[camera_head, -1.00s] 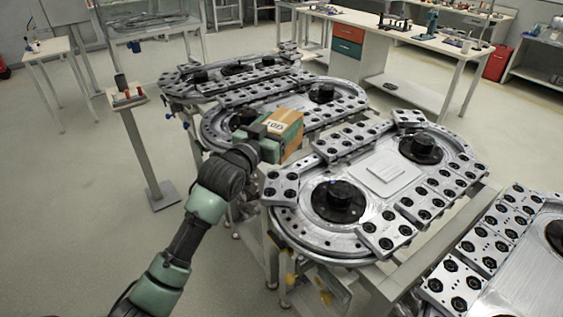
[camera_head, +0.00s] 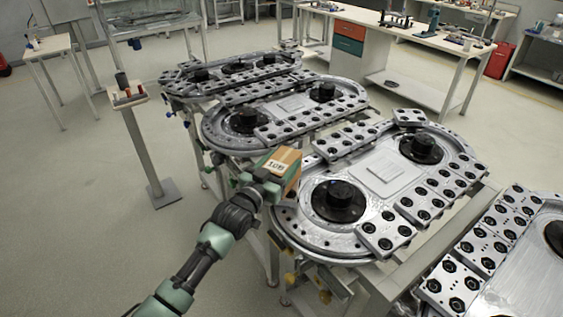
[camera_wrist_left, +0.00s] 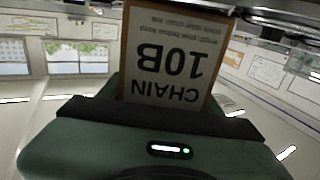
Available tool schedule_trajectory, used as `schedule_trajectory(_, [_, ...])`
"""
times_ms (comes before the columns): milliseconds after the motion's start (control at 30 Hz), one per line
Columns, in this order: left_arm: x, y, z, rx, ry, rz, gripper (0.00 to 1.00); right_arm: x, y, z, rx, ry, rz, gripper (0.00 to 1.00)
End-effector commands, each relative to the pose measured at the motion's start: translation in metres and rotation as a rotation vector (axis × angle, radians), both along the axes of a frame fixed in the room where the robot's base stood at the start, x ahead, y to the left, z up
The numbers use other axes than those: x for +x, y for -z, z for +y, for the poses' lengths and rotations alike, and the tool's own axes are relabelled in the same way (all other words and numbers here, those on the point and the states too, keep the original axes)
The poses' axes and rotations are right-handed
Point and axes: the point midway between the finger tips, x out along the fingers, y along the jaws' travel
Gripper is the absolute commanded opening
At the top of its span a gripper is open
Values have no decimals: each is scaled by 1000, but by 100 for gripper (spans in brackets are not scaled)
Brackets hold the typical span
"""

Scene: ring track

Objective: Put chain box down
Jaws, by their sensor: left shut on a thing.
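The chain box (camera_head: 283,166) is a small brown carton with a white label. In the left wrist view the label on the chain box (camera_wrist_left: 165,55) reads "CHAIN 10B", upside down. My left gripper (camera_head: 264,181) is shut on it and holds it at the left end of the nearest full ring track (camera_head: 300,232). Whether the box touches the track or is above it I cannot tell. The box and gripper hide part of the track's left end. My right gripper is not in view.
On this track are black hubs (camera_head: 338,200), grey drilled carriers (camera_head: 385,232) and a pale square plate (camera_head: 382,172) in the middle. Another ring track (camera_head: 215,135) lies behind. A small stand (camera_head: 128,98) is at the left, with open floor around it.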

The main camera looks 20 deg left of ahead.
Motion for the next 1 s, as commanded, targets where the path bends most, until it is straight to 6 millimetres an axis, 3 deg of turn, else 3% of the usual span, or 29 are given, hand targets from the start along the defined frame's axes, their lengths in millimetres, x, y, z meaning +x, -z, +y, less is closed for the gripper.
schedule_trajectory(267, [1,-3,0,-2,0,-11,0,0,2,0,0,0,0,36])
schedule_trajectory(300, [0,1,0,0,0,-1,75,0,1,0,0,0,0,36])
schedule_trajectory(333, [0,1,0,0,0,-1,83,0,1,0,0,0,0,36])
schedule_trajectory(733, [-3,0,1,0,0,-1,85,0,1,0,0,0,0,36])
schedule_trajectory(867, [-20,1,5,1,0,0,85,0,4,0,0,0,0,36])
schedule_trajectory(1000, [-50,2,11,0,0,1,85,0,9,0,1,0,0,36])
